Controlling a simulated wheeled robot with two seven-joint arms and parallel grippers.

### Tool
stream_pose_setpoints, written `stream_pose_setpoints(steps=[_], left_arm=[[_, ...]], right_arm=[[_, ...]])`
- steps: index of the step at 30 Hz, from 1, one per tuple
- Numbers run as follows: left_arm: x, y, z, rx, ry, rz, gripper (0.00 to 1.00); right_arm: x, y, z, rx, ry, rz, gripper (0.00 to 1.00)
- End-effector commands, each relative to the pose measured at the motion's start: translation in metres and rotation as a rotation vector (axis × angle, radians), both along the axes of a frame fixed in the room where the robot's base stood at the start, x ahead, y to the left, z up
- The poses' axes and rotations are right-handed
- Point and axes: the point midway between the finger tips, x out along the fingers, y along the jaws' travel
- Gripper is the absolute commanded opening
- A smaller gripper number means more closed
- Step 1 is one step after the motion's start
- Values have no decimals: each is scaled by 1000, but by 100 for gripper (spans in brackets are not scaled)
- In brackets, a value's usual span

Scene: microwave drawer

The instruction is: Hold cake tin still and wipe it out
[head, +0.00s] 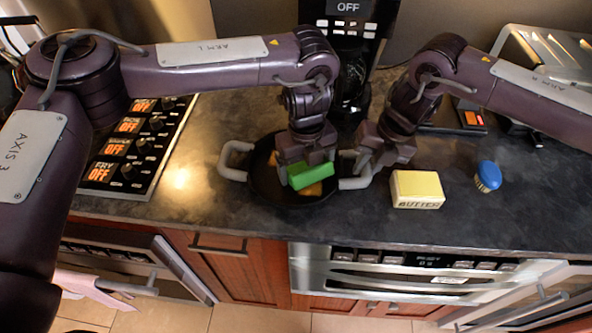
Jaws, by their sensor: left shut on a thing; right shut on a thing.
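The cake tin (264,186) is a dark round pan with two light grey side handles, standing on the dark counter near its front edge. Orange-brown patches (313,189) show on its inside floor. My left gripper (307,164) is over the tin and shut on a green sponge-like block (311,176). The block is low within the tin's outline; whether it touches the floor I cannot tell. My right gripper (372,166) is shut on the tin's right handle (355,183). The gripper partly hides that handle. The left handle (228,161) is free.
A butter block (417,189) lies just right of the tin, close to my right gripper. A blue-topped brush (488,176) is further right. A coffee maker (349,62) stands behind, a stove control panel (134,146) at left. The counter's right front is clear.

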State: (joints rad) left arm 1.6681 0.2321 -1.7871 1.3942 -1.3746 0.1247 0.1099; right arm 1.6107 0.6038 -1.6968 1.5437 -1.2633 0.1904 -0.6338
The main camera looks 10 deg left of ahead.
Motion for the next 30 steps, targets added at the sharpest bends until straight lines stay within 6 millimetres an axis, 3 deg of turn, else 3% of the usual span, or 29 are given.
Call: stream_pose_setpoints(steps=[1,8,28,29,30], left_arm=[[-6,11,-13,21,21,2,15],[-5,23,-14,29,21,9,14],[-3,-5,-20,20,15,10,15],[-3,-5,-20,19,15,10,89],[-3,-5,-20,19,15,9,95]], right_arm=[[1,1,2,5,-5,5,0],[2,-3,1,-3,-5,-2,0],[4,-5,2,-6,-8,-8,0],[4,-5,2,-6,-8,-8,0],[4,-5,2,-5,-9,-7,0]])
